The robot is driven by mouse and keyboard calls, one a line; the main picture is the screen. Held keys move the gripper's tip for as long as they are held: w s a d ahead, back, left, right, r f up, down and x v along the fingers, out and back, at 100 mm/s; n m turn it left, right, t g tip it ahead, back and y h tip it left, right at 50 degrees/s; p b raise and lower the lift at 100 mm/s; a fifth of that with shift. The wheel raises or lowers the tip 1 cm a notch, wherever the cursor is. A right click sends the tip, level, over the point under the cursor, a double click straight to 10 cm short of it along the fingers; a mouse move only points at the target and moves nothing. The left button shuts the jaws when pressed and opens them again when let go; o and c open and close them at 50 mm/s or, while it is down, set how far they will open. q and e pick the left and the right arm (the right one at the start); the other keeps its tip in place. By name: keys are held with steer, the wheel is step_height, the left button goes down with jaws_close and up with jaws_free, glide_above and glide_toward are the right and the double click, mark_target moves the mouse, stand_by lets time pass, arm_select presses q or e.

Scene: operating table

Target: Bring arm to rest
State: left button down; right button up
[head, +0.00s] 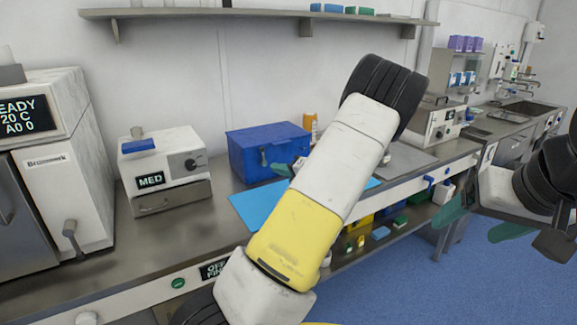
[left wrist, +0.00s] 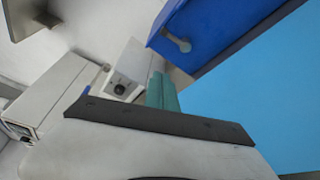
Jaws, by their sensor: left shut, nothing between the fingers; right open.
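My left arm crosses the middle of the head view, and its white and yellow links hide much of the bench behind. The teal fingertips of my left gripper (head: 284,169) show just left of the arm, above the bench by the blue box. In the left wrist view the fingers of the left gripper (left wrist: 162,92) are together and empty. My right gripper (head: 480,222) is at the right edge of the head view, in front of the bench, with its teal fingers spread and nothing between them.
A blue box (head: 262,146) stands on the steel bench (head: 108,254), with a light blue mat (head: 249,208) in front. A white MED unit (head: 165,161) and a Brunswerk machine (head: 62,160) stand left. A shelf (head: 220,14) hangs above. Blue floor (head: 400,285) is open at lower right.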

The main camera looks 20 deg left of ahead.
arm_select(q)
steer(key=s+d+r+n+g+h, duration=0.2)
steer(key=s+n+g+h, duration=0.45)
steer(key=s+n, duration=1.05)
steer(key=s+d+r+n+t+h, duration=0.6)
steer(key=s+d+r+n+h, duration=0.5)
steer(key=n, duration=0.7)
steer(key=s+d, duration=0.3)
steer(key=s, duration=0.1)
steer(key=shift+d+r, duration=0.2)
steer(key=shift+r, duration=0.15)
steer(key=shift+s+t, duration=0.1)
steer(key=shift+t, duration=0.15)
